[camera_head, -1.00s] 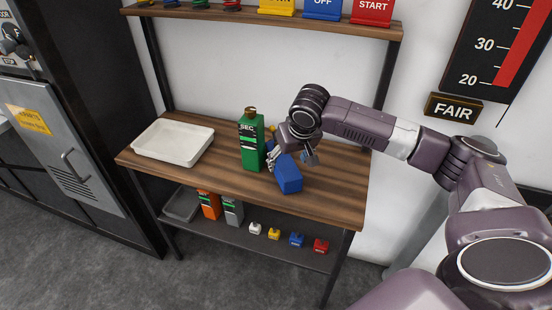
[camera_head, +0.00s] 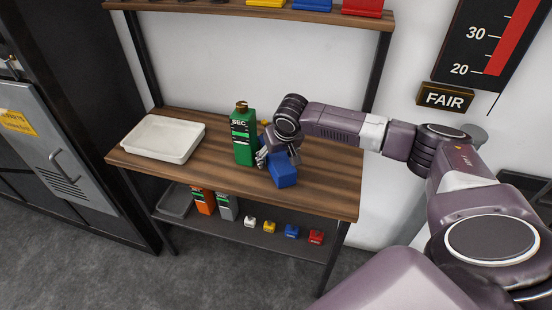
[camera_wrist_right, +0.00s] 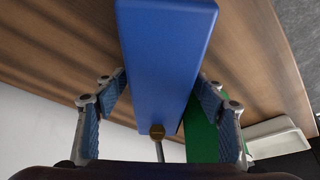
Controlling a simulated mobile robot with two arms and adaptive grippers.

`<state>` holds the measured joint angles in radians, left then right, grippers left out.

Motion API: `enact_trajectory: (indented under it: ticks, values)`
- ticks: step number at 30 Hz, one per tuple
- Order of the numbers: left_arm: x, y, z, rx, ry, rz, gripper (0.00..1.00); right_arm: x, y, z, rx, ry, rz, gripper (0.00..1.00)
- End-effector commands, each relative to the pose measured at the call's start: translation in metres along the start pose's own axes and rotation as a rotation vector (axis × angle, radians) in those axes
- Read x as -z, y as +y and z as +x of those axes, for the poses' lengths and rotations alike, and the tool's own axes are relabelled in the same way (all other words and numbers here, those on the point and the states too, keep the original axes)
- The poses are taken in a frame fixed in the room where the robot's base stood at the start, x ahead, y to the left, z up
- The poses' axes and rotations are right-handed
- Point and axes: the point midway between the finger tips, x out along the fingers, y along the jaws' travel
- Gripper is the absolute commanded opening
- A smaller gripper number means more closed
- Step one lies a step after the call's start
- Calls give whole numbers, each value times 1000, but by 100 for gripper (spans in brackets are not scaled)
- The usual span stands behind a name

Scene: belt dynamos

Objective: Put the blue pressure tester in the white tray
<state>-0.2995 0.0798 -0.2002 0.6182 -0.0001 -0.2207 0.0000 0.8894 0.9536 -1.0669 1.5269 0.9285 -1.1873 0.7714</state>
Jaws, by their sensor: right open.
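The blue pressure tester (camera_head: 284,174) is a blue block on the wooden tabletop, right of the green container. My right gripper (camera_head: 279,156) is open and low over the tester's back end. In the right wrist view the tester (camera_wrist_right: 165,60) lies between the open fingers (camera_wrist_right: 163,95), with slim gaps at its sides; I cannot tell whether either finger touches it. A small brass-coloured fitting and rod show at its near end. The white tray (camera_head: 152,155) is empty at the tabletop's left end. It also shows in the right wrist view (camera_wrist_right: 275,140). My left gripper is out of view.
A green container (camera_head: 243,142) stands upright between tray and tester, close to my right gripper. A small yellow item partly shows behind the gripper. The tabletop (camera_head: 325,195) is clear on the right. The lower shelf holds orange and grey containers, a grey tray and several small coloured items.

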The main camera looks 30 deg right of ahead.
Motion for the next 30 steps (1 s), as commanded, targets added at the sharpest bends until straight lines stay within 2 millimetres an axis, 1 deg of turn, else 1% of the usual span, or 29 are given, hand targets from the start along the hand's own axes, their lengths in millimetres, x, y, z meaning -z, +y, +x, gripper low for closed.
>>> enact_trajectory:
  ticks: [2,19,20,30]
  values:
    - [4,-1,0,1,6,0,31,0,0,0,0,0,0,64]
    - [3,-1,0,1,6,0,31,0,0,0,-1,0,0,2]
    - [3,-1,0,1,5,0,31,0,0,0,-1,0,0,0]
    - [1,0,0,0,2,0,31,3,0,-3,1,5,1,0]
